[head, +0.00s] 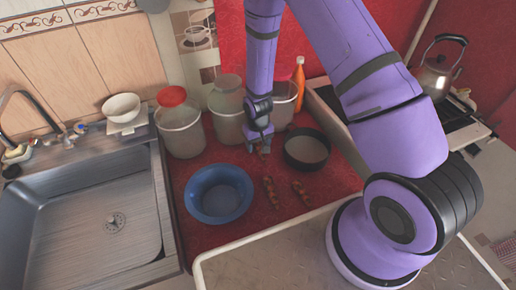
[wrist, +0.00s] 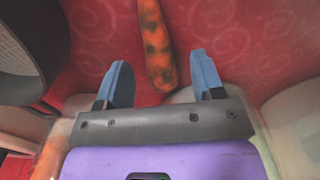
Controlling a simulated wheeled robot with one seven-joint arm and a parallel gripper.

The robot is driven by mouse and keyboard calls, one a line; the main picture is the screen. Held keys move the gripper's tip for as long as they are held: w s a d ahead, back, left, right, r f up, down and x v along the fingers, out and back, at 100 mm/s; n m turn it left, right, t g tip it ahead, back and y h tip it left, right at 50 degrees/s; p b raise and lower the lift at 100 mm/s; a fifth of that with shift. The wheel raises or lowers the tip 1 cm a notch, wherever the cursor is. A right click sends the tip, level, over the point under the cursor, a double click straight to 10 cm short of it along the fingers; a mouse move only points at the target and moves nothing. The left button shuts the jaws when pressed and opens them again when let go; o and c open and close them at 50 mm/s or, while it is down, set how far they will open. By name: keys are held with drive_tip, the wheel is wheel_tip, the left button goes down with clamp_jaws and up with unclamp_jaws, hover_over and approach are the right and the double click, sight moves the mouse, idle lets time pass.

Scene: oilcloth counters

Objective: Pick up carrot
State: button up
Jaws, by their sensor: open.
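Two slim, orange-brown, dark-spotted things that look like carrots lie on the red counter in the head view, a left one (head: 270,192) and a right one (head: 301,193). My gripper (head: 264,148) hangs over the counter just behind the left one, pointing down. In the wrist view my gripper (wrist: 162,84) is open and empty. One spotted orange carrot (wrist: 155,42) shows there, its near end in line with the gap between the fingers. It seems to be the left one. The fingers do not visibly touch it.
A dark round pan (head: 306,149) stands right of my gripper and also shows in the wrist view (wrist: 30,50). A blue bowl (head: 218,194) sits left of the carrots. Lidded jars (head: 180,125) and an orange bottle (head: 299,78) stand behind. A sink (head: 85,215) is at left.

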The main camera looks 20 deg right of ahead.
drive_tip(key=shift+f, duration=0.65)
drive_tip(key=shift+c, duration=0.3)
drive_tip(key=c, duration=0.9)
drive_tip(key=shift+r, duration=0.15)
drive_tip(key=shift+c, duration=0.2)
